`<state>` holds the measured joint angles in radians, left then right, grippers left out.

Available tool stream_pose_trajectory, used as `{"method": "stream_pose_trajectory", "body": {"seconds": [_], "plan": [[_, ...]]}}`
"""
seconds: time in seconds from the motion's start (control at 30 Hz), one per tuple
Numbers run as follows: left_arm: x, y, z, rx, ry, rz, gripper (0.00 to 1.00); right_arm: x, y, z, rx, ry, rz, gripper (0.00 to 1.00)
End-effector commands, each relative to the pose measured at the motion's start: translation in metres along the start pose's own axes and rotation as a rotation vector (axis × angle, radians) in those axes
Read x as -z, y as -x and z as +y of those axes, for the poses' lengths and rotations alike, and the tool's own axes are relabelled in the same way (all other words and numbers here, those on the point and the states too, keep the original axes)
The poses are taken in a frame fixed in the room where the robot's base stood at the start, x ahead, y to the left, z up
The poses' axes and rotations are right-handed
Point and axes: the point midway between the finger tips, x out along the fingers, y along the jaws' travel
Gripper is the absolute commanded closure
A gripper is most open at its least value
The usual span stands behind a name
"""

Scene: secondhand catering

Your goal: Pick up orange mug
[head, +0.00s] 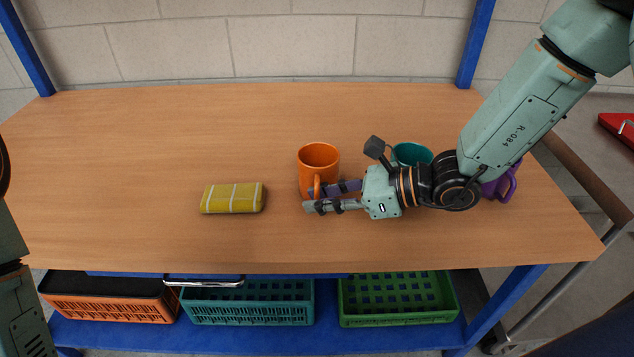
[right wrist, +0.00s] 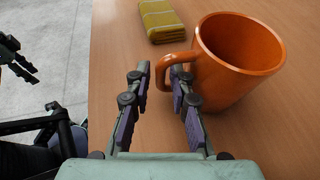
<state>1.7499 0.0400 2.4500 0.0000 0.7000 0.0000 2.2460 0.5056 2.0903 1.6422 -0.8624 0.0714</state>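The orange mug (head: 318,158) stands upright on the wooden table, and it also shows in the right wrist view (right wrist: 232,62). Its handle points toward the table's front edge in the head view. My right gripper (head: 308,200) reaches in from the right at the handle. In the right wrist view my right gripper (right wrist: 160,74) is open, with the handle between its fingertips. One finger is close to the mug's wall; I cannot tell whether it touches. My left gripper (right wrist: 32,74) shows at the left edge of that view, off the table, its fingers apart and empty.
A teal mug (head: 412,153) and a purple mug (head: 507,184) stand behind and beside my right arm, partly hidden. Crates sit on the shelf below. The table's left and back are clear.

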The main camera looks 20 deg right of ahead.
Motion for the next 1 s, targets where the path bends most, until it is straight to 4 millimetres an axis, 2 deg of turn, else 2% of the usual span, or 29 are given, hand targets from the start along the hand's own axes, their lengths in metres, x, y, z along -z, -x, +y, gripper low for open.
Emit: {"method": "stream_pose_trajectory", "body": {"seconds": [0.2, 0.47, 0.73, 1.0], "plan": [[0.0, -0.0054, -0.0001, 0.0, 0.0, 0.0, 0.6, 0.0006, -0.0136, -0.0002, 0.0, 0.001, 0.001, 0.79], [0.0, -0.0051, 0.0, 0.0, 0.0, 0.0, 0.6, -0.0004, -0.0145, -0.0004, 0.001, 0.0, -0.001, 0.79], [0.0, -0.0051, 0.0, 0.0, 0.0, 0.0, 0.6, -0.0003, -0.0143, -0.0003, 0.001, 0.0, -0.001, 1.0], [0.0, -0.0051, 0.0, 0.0, 0.0, 0.0, 0.6, -0.0001, -0.0143, -0.0004, 0.002, 0.0, 0.0, 1.0]]}}
